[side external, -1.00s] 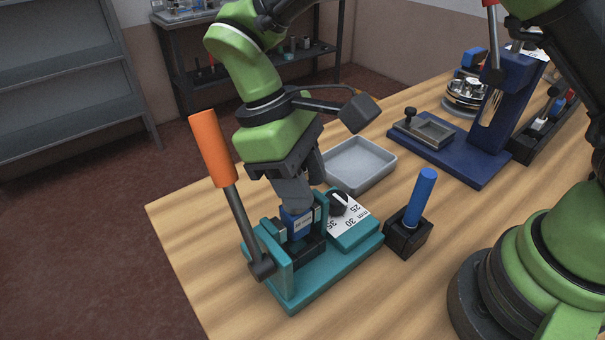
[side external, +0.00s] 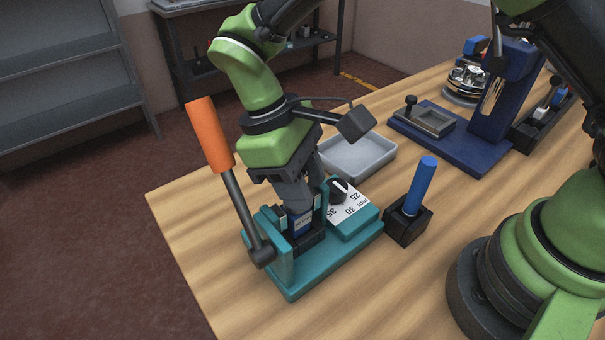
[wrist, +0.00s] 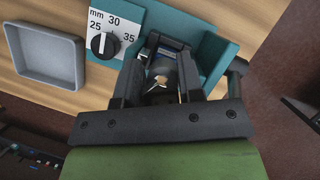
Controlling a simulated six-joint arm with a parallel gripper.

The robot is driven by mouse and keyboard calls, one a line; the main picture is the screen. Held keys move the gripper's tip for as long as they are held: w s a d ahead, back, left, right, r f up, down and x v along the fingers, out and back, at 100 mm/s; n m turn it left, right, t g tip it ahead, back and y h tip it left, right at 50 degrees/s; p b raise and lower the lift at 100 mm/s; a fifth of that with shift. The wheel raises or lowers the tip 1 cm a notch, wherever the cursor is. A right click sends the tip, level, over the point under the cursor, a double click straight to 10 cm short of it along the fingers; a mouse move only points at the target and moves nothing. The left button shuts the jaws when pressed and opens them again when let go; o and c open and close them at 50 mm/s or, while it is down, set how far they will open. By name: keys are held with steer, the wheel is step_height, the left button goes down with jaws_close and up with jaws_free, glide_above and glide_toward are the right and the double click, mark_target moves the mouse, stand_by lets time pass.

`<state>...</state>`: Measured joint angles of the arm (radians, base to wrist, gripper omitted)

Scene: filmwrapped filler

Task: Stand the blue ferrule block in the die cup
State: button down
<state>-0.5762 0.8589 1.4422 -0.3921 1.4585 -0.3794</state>
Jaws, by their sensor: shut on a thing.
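The blue ferrule block (side external: 303,224), with a pale label on its side, is between the fingers of my gripper (side external: 299,212). It stands about upright, its lower part down in the black die cup (side external: 308,243) of the teal press (side external: 325,265). I cannot tell if it rests on the cup's floor. In the wrist view my gripper (wrist: 160,82) is shut on the block; only a little blue of the block (wrist: 167,53) shows around a dark round part with a light metal piece. The fingers hide most of the cup.
The press's orange-handled lever (side external: 210,135) rises close left of my gripper. A dial plate (side external: 350,205) marked 25, 30, 35 mm lies to the right. A blue-handled tool stands in a black holder (side external: 408,228). A grey tray (side external: 357,155) and navy press (side external: 480,150) stand behind.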

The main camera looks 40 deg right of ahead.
steer(key=shift+f, duration=0.5)
steer(key=c, duration=0.7)
jaws_free()
steer(key=shift+o, duration=0.2)
steer(key=shift+w+d, duration=0.1)
steer(key=v, duration=1)
